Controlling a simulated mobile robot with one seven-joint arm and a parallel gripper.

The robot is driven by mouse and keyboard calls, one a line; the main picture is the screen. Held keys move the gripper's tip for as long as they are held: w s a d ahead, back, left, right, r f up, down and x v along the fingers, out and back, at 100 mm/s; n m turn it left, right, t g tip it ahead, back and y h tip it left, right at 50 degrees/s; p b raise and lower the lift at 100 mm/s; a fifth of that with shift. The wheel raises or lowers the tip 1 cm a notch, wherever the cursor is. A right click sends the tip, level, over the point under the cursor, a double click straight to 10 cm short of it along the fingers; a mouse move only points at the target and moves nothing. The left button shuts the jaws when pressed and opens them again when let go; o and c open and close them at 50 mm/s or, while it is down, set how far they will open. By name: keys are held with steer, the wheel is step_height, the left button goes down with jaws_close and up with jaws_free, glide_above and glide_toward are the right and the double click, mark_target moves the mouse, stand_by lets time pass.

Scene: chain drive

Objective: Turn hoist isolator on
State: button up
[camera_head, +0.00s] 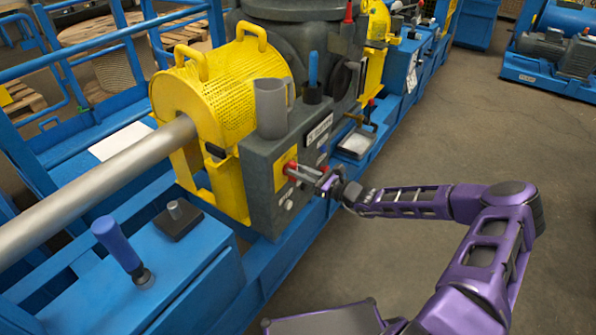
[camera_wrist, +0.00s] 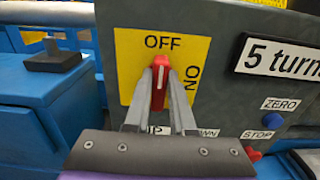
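The hoist isolator is a red rotary knob (camera_wrist: 160,86) on a yellow plate (camera_wrist: 130,52) in the wrist view. OFF is printed above the knob and ON, turned sideways, to its right. The knob's white line stands upright, pointing at OFF. My gripper (camera_wrist: 161,78) has one finger on each side of the knob, with the tips against it. The fingers hide the knob's lower edges. In the head view, my gripper (camera_head: 300,171) reaches from the right to the yellow plate (camera_head: 281,171) on the grey box's front.
UP and DOWN lettering is partly hidden by the fingers. A blue-handled lever (camera_head: 117,243) stands at lower left. Open floor (camera_head: 420,140) lies right.

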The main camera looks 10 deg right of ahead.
jaws_close()
steer(key=shift+m+p, duration=0.3)
steer(key=shift+m, duration=0.1)
steer(key=m+p, duration=0.1)
steer(key=m, duration=0.1)
steer(key=shift+w+r+m, duration=0.1)
steer(key=shift+m, duration=0.2)
steer(key=m, duration=0.4)
steer(key=f+m+p, duration=0.1)
steer(key=m, duration=0.9)
steer(key=shift+w+d+f, duration=0.15)
steer(key=shift+w+d, duration=0.15)
steer(key=shift+d, duration=0.1)
steer(key=shift+m, duration=0.4)
steer(key=o, duration=0.7)
jaws_free()
steer(key=shift+o, duration=0.2)
